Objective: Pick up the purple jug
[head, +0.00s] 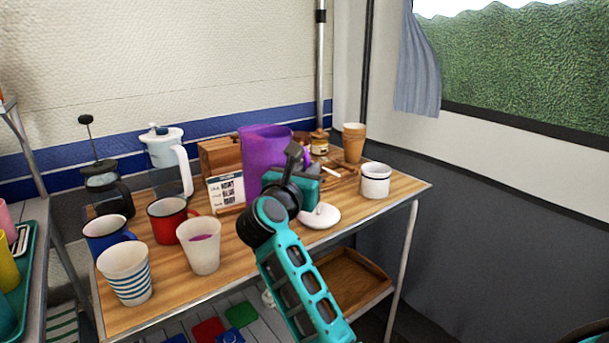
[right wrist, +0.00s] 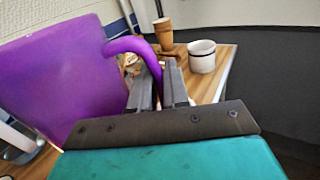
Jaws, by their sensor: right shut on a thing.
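The purple jug (head: 262,155) is at the back middle of the wooden table in the head view, and looks upright there. It fills the left of the right wrist view (right wrist: 55,75), with its handle (right wrist: 132,46) on its right side. My right gripper (right wrist: 160,85) is shut on the handle, one finger on each side of it. In the head view my right gripper (head: 292,170) covers the lower right part of the jug, so I cannot tell whether its base touches the table. My left gripper is not in view.
A white enamel mug (head: 375,181) and stacked brown cups (head: 353,143) stand right of the jug. A small sign (head: 226,190), a white cup (head: 199,245), a red mug (head: 170,220) and a French press (head: 107,190) stand left. A white lid (head: 319,216) lies near my gripper.

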